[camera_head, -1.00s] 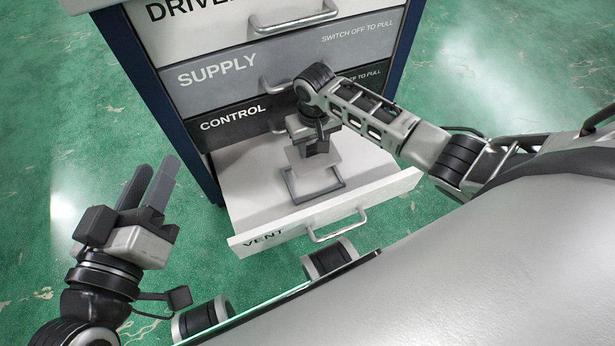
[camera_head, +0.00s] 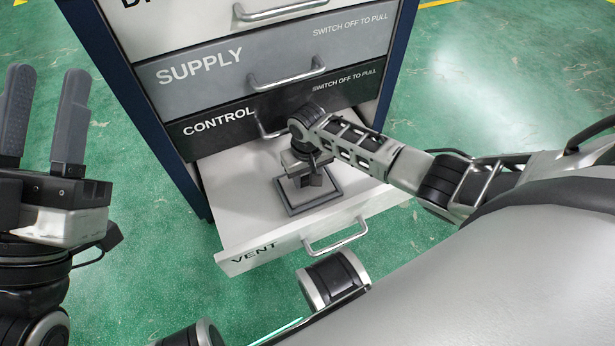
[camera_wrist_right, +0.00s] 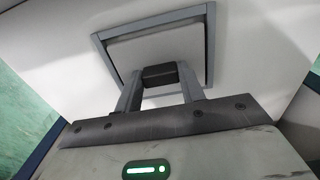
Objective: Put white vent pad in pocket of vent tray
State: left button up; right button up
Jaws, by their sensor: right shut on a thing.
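The white vent pad (camera_wrist_right: 155,50) has a dark block-shaped grip (camera_wrist_right: 160,74) on top. My right gripper (camera_wrist_right: 160,84) is shut on this grip. The pad lies within the outline of a grey square frame (camera_wrist_right: 211,45), the pocket in the open VENT drawer (camera_head: 235,220). I cannot tell whether the pad rests on the bottom or is slightly above it. In the head view my right gripper (camera_head: 309,180) hides much of the pad, and the frame (camera_head: 335,196) shows around it. My left gripper (camera_head: 42,115) is open and empty, off to the left of the cabinet.
The closed CONTROL drawer (camera_head: 190,138) and SUPPLY drawer (camera_head: 225,85) stand above the open one, with bar handles sticking out. The VENT drawer's handle (camera_head: 335,240) faces me. Green floor (camera_head: 140,200) lies free left of the cabinet.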

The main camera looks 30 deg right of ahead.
aim_at(307, 178)
jog(key=shift+f, duration=0.15)
pick_arm(q)
jog(key=shift+r, duration=0.1)
pick_arm(e)
jog(key=o, duration=1)
jog(key=shift+c, duration=0.2)
jog(key=shift+r, duration=0.25)
notch_tip(307, 178, up, 5)
jog(key=p, duration=0.3)
jog(key=shift+f, duration=0.15)
pick_arm(q)
notch_tip(307, 178, down, 10)
jog(key=s+n+g+y+p, duration=0.1)
jog(key=n+g+y+p, duration=0.3)
jog(key=n, duration=0.3)
jog(key=shift+s+d+g+y, duration=0.35)
jog(key=shift+g+y, duration=0.25)
jog(key=shift+g, duration=0.1)
pick_arm(e)
notch_tip(307, 178, up, 7)
pick_arm(q)
jog(key=shift+r, duration=0.1)
